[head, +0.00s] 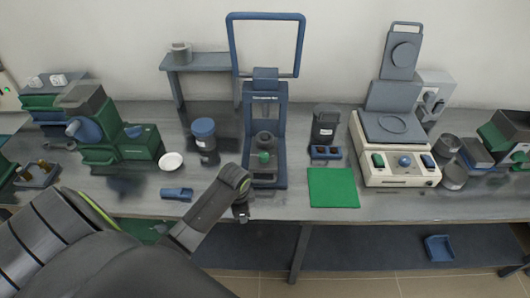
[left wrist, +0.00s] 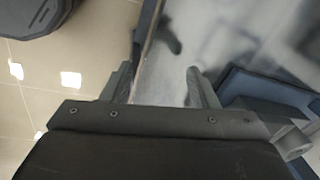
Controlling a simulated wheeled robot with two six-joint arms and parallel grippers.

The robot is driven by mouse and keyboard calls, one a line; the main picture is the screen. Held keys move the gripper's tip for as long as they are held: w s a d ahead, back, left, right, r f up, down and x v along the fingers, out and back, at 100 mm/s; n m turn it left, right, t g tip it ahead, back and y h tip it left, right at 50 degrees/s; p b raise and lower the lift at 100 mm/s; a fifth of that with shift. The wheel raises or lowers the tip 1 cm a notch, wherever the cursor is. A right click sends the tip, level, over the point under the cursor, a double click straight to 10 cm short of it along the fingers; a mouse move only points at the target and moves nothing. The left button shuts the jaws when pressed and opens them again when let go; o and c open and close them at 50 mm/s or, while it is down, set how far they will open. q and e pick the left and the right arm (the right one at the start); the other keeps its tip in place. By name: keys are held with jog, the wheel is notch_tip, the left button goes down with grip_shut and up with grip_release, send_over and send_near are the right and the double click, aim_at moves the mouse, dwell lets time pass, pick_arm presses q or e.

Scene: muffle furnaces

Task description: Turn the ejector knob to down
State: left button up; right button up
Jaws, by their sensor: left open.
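A blue press (head: 267,120) with a tall loop handle stands at the middle of the bench. A small green round part (head: 264,157) sits low at its front. A cream machine (head: 400,168) at the right carries a blue round knob (head: 404,161) between a green and a dark control. I cannot tell which part is the ejector knob, or its setting. My left gripper (head: 242,215) is by the bench's front edge, just in front of the press base. Its fingers are apart and empty in the left wrist view (left wrist: 162,85). My right gripper is not in view.
A green mat (head: 333,188) lies right of the press. A blue scoop-like tray (head: 176,194), a white dish (head: 171,161) and a blue-lidded jar (head: 204,134) are to its left. A green machine (head: 138,142) stands further left. A blue bin (head: 438,248) sits on the lower shelf.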

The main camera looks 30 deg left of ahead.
pick_arm(q)
jog(key=w+a+r+m+g, duration=0.15)
jog(key=w+r+m, duration=0.35)
jog(key=w+r, duration=0.55)
jog(key=w+a+r+m, duration=0.2)
jog(key=w+r+m, duration=0.5)
jog(key=r, duration=0.6)
jog(key=n+b, duration=0.1)
jog(key=b, duration=0.3)
send_near(264, 155)
jog(key=shift+h, duration=0.4)
jog(key=f, duration=0.3)
jog(key=f+p, duration=0.1)
jog(key=f, duration=0.5)
jog(key=shift+a+p, duration=0.35)
jog(key=c, duration=1)
jog(key=shift+r, duration=0.1)
